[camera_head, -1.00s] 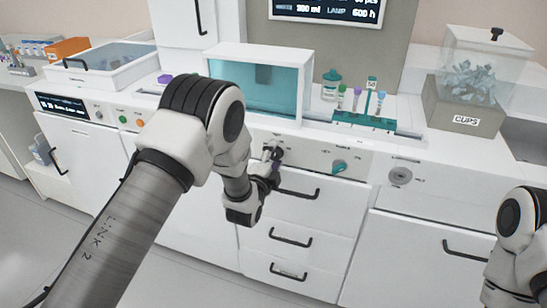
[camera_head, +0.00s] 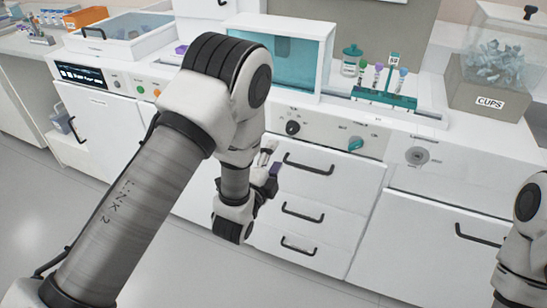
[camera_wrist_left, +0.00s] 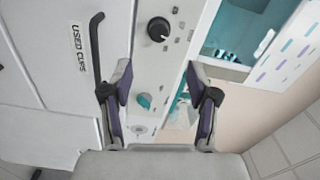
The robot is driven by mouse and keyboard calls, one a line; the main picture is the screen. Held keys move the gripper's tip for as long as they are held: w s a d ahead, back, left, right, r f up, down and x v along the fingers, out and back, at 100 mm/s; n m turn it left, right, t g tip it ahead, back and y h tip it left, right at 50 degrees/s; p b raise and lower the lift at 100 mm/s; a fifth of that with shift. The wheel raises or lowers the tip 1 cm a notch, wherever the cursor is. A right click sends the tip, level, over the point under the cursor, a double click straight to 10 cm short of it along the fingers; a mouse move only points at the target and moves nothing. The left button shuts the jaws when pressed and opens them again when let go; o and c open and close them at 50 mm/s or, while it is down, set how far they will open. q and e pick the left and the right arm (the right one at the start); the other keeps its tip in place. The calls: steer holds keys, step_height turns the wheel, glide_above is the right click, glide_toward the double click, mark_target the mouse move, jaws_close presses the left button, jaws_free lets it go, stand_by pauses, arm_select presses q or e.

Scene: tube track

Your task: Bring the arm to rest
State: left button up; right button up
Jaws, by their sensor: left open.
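My left arm (camera_head: 140,210) reaches in from the left in the head view. Its gripper (camera_head: 266,172) hangs in front of the drawer fronts, below and left of the black knob (camera_head: 292,127) on the control panel. The left wrist view shows this gripper (camera_wrist_left: 164,92) with its two fingers wide apart and nothing between them. The black knob (camera_wrist_left: 158,29) and the teal knob (camera_wrist_left: 144,101) lie beyond the fingers, apart from them. Part of my right arm (camera_head: 525,240) shows at the right edge; its gripper is out of view.
White drawers with black handles (camera_head: 303,212) are close behind the left gripper. The floor (camera_head: 190,260) in front is clear.

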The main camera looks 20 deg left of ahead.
arm_select(q)
steer(key=s+a+f+n+g+y+p, duration=0.1)
steer(key=s+a+f+n+g+p, duration=0.1)
steer(key=s+f+g+p, duration=0.35)
steer(key=s+a+f+n+g+p, duration=0.3)
steer(key=s+f, duration=0.3)
steer(key=s, duration=0.2)
steer(key=s+f+n+g, duration=0.3)
steer(key=s+n, duration=0.3)
steer(key=s, duration=0.4)
steer(key=s+f+n+g, duration=0.3)
steer(key=s+n+g, duration=0.2)
steer(key=s, duration=0.5)
steer(key=shift+s+d+f+n+g+h, duration=0.25)
steer(key=shift+d+n+g, duration=0.2)
steer(key=shift+g, duration=0.3)
steer(key=shift+w, duration=0.1)
